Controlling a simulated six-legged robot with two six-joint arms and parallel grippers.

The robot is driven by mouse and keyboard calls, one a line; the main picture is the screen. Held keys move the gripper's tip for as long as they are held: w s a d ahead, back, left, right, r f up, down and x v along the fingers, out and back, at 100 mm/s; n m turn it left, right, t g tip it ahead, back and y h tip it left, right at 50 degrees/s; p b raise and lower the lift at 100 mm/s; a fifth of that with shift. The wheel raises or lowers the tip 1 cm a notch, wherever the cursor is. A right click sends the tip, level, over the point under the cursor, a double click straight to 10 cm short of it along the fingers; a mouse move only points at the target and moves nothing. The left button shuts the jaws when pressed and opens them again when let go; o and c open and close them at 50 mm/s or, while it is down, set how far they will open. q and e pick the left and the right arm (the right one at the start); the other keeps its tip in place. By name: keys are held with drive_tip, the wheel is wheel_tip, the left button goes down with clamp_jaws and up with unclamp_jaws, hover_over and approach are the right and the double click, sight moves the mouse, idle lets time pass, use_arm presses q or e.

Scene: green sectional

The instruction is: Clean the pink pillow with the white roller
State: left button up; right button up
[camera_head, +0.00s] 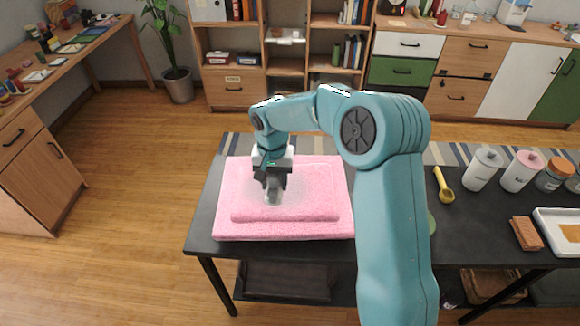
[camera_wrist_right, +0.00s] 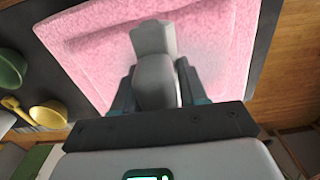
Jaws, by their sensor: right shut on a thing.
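The pink pillow (camera_head: 240,226) lies flat on the dark table, with a greyish patch around its middle. My right gripper (camera_head: 272,182) is over the middle of the pillow and is shut on the white roller (camera_head: 272,196). In the right wrist view the roller (camera_wrist_right: 153,45) sits between the two fingers (camera_wrist_right: 156,92), with the pillow (camera_wrist_right: 215,45) behind it. The roller appears at or very near the pillow's surface; I cannot tell whether it touches. My left gripper is not in view.
My right arm hides part of the table right of the pillow.

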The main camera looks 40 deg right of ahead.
drive_tip(key=shift+r+p, duration=0.5)
drive_tip(key=shift+r, duration=0.45)
drive_tip(key=shift+r+p, duration=0.5)
drive_tip(key=shift+r, duration=0.5)
